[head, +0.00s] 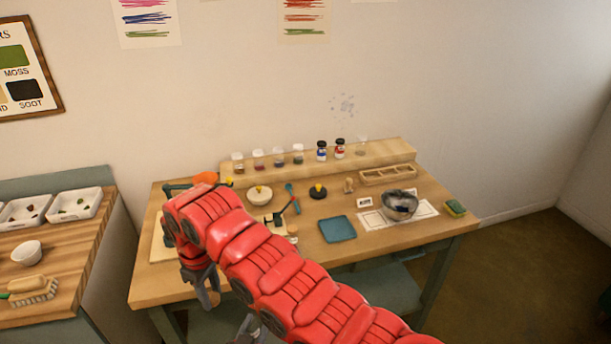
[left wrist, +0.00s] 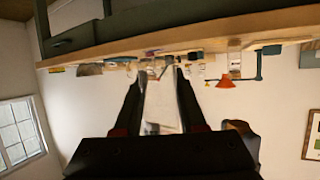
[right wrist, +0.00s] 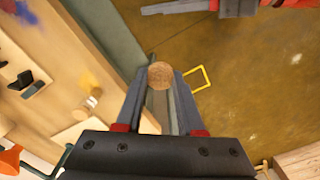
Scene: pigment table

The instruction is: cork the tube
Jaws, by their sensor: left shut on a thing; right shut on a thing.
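In the right wrist view my right gripper (right wrist: 160,82) is shut on a round brown cork (right wrist: 160,74), whose speckled end faces the camera. In the left wrist view my left gripper (left wrist: 158,80) is shut on a pale, see-through long thing, which looks like the glass tube (left wrist: 160,105). In the head view the right gripper (head: 207,290) hangs in front of the table's front edge. The left gripper (head: 248,328) is lower and to its right, partly hidden by a red arm. Cork and tube cannot be made out in the head view.
The wooden table (head: 150,285) has a raised shelf (head: 385,152) with several jars. A blue tray (head: 337,229), a bowl (head: 399,205) and a sponge (head: 455,207) lie on it. A side table (head: 70,285) with white trays stands at left. Open floor (head: 530,265) lies at right.

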